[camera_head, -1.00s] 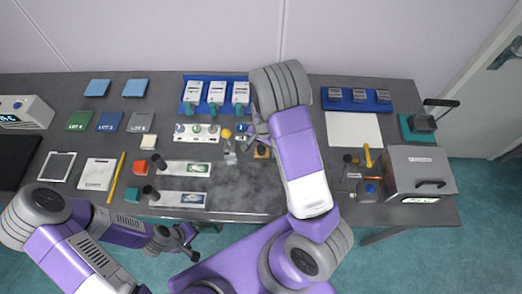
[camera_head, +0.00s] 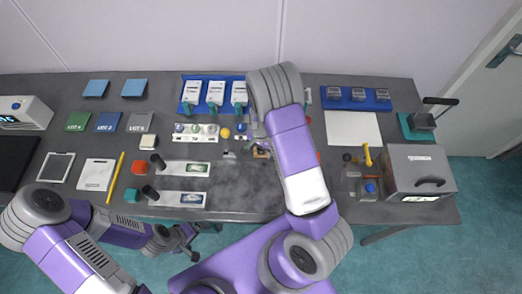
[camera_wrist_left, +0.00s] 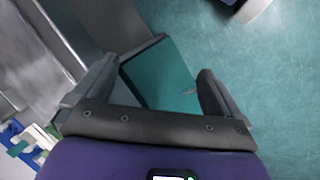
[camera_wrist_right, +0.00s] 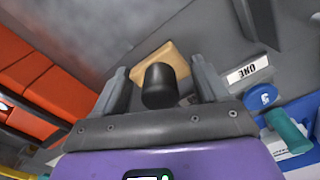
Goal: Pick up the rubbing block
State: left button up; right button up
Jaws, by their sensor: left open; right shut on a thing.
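The rubbing block shows in the right wrist view as a tan wooden base (camera_wrist_right: 174,60) with a black knob (camera_wrist_right: 160,88). My right gripper (camera_wrist_right: 160,77) is shut on the knob, one finger on each side. In the head view only a small tan part of the block (camera_head: 261,153) shows beside my right gripper (camera_head: 254,133), partly hidden by the arm. I cannot tell whether its base touches the table. My left gripper (camera_head: 189,241) is open and empty off the table's front edge; it also shows in the left wrist view (camera_wrist_left: 155,82).
Sample plates (camera_head: 184,168) and a row of coloured knobs (camera_head: 195,132) lie left of my right gripper. A blue rack (camera_head: 188,105) is behind. A grey machine (camera_head: 418,165) stands right. Bare grey table (camera_head: 245,190) is in front.

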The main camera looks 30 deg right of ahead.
jog(key=shift+r, duration=0.1)
notch_tip(320, 180, up, 10)
jog(key=shift+f+p, duration=0.1)
jog(key=shift+p, duration=0.6)
jog(key=o, duration=0.4)
jog(key=shift+c, duration=1.3)
